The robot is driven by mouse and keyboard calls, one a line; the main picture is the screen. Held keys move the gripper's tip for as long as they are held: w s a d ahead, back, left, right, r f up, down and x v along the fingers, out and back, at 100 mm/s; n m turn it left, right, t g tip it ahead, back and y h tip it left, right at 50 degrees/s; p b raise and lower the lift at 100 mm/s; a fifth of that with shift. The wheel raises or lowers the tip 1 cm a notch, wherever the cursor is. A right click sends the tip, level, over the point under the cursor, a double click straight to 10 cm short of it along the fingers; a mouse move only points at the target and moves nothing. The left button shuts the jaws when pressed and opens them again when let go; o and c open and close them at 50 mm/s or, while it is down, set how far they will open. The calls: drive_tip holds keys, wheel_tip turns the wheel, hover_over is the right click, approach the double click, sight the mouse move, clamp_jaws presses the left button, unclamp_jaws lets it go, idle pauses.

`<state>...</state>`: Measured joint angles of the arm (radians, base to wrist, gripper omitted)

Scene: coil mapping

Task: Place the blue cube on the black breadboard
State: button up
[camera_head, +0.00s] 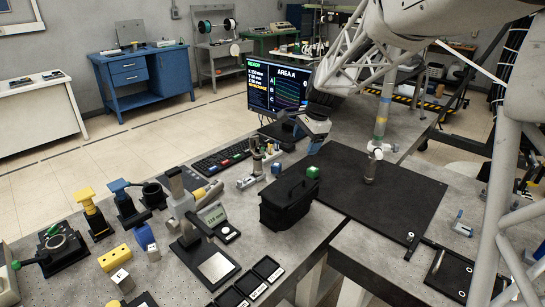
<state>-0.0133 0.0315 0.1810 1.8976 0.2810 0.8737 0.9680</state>
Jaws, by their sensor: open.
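A small blue block (276,169), which looks like the blue cube, is on the grey bench at the left rear of a black open-topped case. The black breadboard (405,207) lies flat to the right of that case, and its middle is largely bare. My gripper (314,146) appears to hang above the bench near the monitor, up and to the right of the blue block and apart from it. It is open, though its fingers are small and hard to make out. A larger blue block (143,236) stands at the left of the bench.
The black case (288,207) stands beside the breadboard's left edge, with a green cube (313,172) near its rear right corner. A pale upright probe (376,150) rises over the breadboard's rear.

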drive_tip(key=w+a+f+m, duration=0.1)
drive_tip(key=w+f+m, duration=0.2)
drive_tip(key=w+f, duration=0.35)
drive_tip(key=w+a+f+m, duration=0.1)
drive_tip(key=w+f+m, duration=0.15)
drive_tip(key=w, duration=0.75)
drive_tip(key=m+y, duration=0.1)
drive_tip(key=m, duration=0.3)
approach(277, 164)
drive_tip(key=x, duration=0.2)
drive_tip(key=shift+d+f, duration=0.15)
drive_tip(key=shift+f, duration=0.25)
drive_tip(key=shift+w+f, duration=0.25)
drive_tip(key=shift+f, duration=0.05)
drive_tip(key=shift+x, duration=1.25)
drive_tip(key=shift+s, duration=0.1)
drive_tip(key=shift+a+x, duration=0.15)
drive_tip(key=shift+x, duration=1.15)
drive_tip(key=shift+a+x, duration=0.15)
drive_tip(key=shift+x, duration=1.15)
